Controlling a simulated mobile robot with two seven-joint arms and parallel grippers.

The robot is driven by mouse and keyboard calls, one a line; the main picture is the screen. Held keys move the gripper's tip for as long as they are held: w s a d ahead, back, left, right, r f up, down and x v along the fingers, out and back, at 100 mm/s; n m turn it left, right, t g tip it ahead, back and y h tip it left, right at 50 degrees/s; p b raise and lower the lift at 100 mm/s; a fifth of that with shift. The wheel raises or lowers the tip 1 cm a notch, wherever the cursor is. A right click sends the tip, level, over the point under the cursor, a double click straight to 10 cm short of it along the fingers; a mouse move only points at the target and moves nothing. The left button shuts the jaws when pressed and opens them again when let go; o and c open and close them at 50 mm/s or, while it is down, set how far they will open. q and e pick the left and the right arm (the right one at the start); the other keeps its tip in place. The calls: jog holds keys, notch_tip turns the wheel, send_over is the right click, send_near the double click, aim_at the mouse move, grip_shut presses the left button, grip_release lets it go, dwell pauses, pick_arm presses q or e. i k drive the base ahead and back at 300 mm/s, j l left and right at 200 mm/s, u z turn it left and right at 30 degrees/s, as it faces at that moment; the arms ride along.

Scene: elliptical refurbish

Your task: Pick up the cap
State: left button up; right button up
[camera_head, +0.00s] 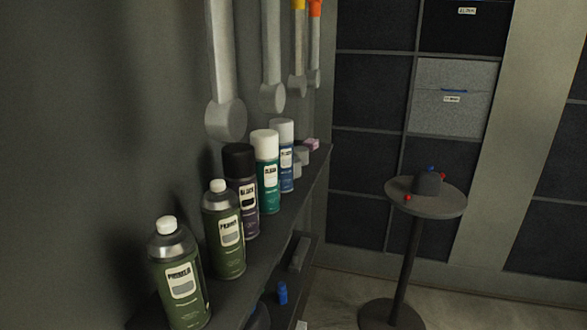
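No loose cap can be made out for certain. A dark, rounded object (428,184) sits on a small round table (447,205) at the right; I cannot tell whether it is a cap. Spray cans stand upright in a row on the wall shelf. The black cap (239,158), white cap (265,143) and grey-white cap (283,130) are on cans. Two green cans, the nearer one (181,280) and the one behind (225,240), have small white tops. A small blue object (282,293) is on a lower shelf. Neither of my grippers is in view.
The dark shelf (285,212) runs along the left wall. Large grey wrench-shaped tools (225,115) hang above it. Small red and blue balls lie around the object on the round table. A cubby unit with a grey bin (452,110) stands behind. Some floor (340,295) is clear between shelf and table.

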aim_at(302, 152)
jog(key=i+l+u, duration=0.1)
jog(key=l, duration=0.2)
jog(key=i+l, duration=0.2)
jog(key=l, duration=0.15)
jog(key=i+l+u, duration=0.15)
jog(key=l, duration=0.2)
jog(key=i+l, duration=0.15)
jog(key=l, duration=0.15)
jog(key=i+l+u, duration=0.15)
jog(key=l, duration=0.2)
